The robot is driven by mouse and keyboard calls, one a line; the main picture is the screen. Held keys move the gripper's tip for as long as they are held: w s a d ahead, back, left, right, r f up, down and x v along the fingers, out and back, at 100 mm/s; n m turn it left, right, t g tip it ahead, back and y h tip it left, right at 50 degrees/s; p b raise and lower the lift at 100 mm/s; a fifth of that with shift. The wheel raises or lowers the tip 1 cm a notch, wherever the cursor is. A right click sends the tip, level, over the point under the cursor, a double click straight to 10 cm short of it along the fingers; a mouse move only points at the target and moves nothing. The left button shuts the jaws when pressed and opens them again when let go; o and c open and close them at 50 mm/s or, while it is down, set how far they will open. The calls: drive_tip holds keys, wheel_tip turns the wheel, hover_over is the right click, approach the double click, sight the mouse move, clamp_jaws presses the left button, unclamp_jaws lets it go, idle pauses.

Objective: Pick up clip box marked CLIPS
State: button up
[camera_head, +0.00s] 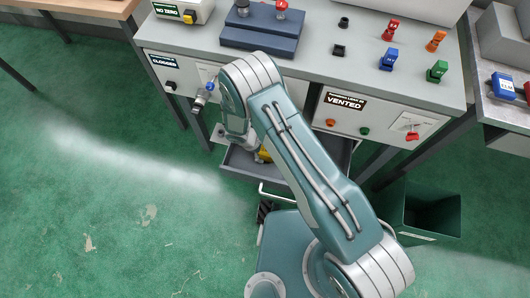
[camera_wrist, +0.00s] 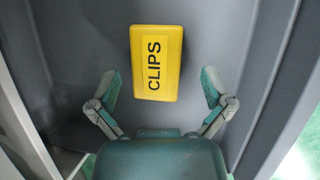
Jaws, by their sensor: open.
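The clip box (camera_wrist: 157,63) is a yellow block marked CLIPS in black. In the wrist view it lies in a grey drawer (camera_wrist: 218,35), ahead of my gripper and roughly centred between its fingers. My gripper (camera_wrist: 160,88) is open and empty, with its teal fingertips spread on either side of the box's near part. I cannot tell how far above the box the fingertips are. In the head view only a bit of yellow (camera_head: 264,155) shows in the open drawer (camera_head: 240,163); my arm hides the rest and the gripper.
The drawer sits under a workbench (camera_head: 345,60) with control panels, a blue block and several coloured parts on top. Drawer walls stand close on both sides of my gripper. A green bin (camera_head: 432,212) stands on the floor at right. The floor at left is clear.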

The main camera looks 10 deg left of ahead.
drive_tip(key=x, duration=0.3)
drive_tip(key=shift+d, duration=0.2)
drive_tip(key=shift+f, duration=0.45)
drive_tip(key=shift+a, duration=0.2)
drive_tip(key=shift+d, duration=0.25)
drive_tip(key=c, duration=1.2)
